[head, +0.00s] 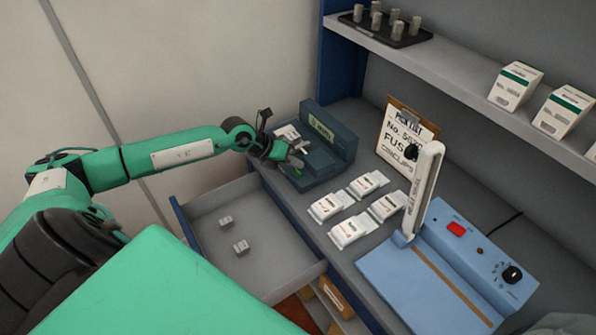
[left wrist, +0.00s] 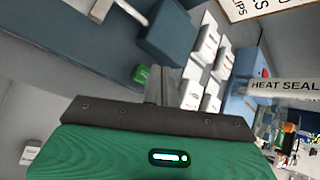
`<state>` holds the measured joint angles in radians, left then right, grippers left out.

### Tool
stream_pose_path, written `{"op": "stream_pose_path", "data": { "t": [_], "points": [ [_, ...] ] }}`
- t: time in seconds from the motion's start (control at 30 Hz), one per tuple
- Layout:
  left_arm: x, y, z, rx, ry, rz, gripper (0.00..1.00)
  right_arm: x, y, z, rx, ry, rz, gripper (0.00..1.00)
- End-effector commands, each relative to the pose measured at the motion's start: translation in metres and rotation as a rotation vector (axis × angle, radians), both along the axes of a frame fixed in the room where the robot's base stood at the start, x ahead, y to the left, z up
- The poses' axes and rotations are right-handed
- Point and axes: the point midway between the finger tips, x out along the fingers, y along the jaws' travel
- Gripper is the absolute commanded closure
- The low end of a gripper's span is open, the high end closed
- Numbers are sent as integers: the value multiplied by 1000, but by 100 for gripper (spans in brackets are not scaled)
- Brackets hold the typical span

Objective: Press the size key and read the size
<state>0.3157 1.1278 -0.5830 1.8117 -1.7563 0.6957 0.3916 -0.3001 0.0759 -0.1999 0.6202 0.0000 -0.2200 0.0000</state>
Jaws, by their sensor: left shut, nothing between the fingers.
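The dark teal dispenser (head: 343,138) stands on the counter behind the open drawer. It has a small greenish display (head: 320,127) on its upright back part; its characters are too small to read. My left gripper (head: 297,160) is shut and empty, at the front left of the dispenser, over its lower part. Whether it touches a key I cannot tell. In the left wrist view the fingers (left wrist: 160,85) point towards the dispenser (left wrist: 175,35), with a small green part (left wrist: 141,75) beside them. The size key cannot be made out for certain. My right gripper is not in view.
Several white packets (head: 352,230) lie right of the dispenser. The open drawer (head: 275,270) holds two small boxes. A shelf (head: 450,75) overhangs the counter.

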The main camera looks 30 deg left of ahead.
Motion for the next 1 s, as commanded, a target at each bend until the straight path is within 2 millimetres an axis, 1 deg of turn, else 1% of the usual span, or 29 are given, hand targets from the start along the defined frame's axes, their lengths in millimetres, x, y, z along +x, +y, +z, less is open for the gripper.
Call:
{"op": "stream_pose_path", "data": {
  "t": [0.57,0.83,1.0],
  "points": [
    [0,0,0,0,0,0,100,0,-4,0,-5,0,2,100],
    [0,0,-8,-1,0,1,100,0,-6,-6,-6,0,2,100],
    [0,0,-8,0,0,0,100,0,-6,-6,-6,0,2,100]
  ]
}}
